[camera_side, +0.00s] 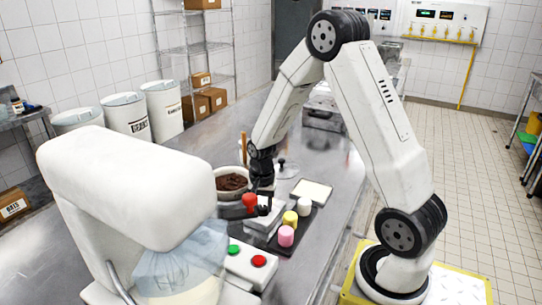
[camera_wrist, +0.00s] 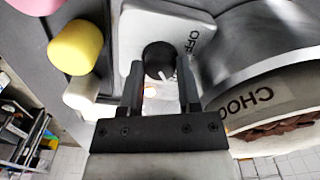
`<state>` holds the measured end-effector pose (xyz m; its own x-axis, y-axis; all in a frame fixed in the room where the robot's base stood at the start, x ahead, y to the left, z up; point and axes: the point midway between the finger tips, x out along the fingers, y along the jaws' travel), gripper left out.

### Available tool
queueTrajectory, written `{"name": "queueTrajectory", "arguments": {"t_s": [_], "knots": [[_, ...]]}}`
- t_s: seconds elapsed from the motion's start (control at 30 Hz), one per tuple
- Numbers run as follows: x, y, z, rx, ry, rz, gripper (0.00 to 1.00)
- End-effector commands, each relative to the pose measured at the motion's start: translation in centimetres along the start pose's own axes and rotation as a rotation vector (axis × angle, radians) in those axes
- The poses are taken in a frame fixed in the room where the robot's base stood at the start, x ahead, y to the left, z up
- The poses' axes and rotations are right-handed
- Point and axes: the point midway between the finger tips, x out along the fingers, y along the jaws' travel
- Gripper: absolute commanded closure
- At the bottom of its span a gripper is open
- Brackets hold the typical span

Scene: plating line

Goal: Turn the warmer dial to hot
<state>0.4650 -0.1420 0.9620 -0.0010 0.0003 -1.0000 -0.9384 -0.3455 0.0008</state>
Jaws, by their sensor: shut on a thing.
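The warmer dial (camera_wrist: 157,57) is a black round knob with a white pointer line, on a white panel (camera_wrist: 135,22) marked "OFF" in the wrist view. The pointer line faces down, towards my gripper. My gripper (camera_wrist: 160,82) has one finger on each side of the dial and is shut on it. In the side view my gripper (camera_side: 262,178) reaches down beside the bowl of chocolate (camera_side: 232,183), and the dial is hidden there. The hot mark cannot be made out in either view.
Pink (camera_side: 286,236), yellow (camera_side: 290,218) and white (camera_side: 304,206) pieces stand on a dark tray near my gripper. A pale square dish (camera_side: 312,192) lies behind them.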

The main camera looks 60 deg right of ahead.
Motion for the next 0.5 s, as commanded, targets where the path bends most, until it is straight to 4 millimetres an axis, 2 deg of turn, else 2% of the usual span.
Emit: {"name": "queueTrajectory", "arguments": {"t_s": [0.2,0.5], "knots": [[-0.17,-0.09,-0.07,0.084,0.002,-0.003,1.00],[-0.17,-0.10,-0.08,0.109,0.002,-0.003,1.00]]}}
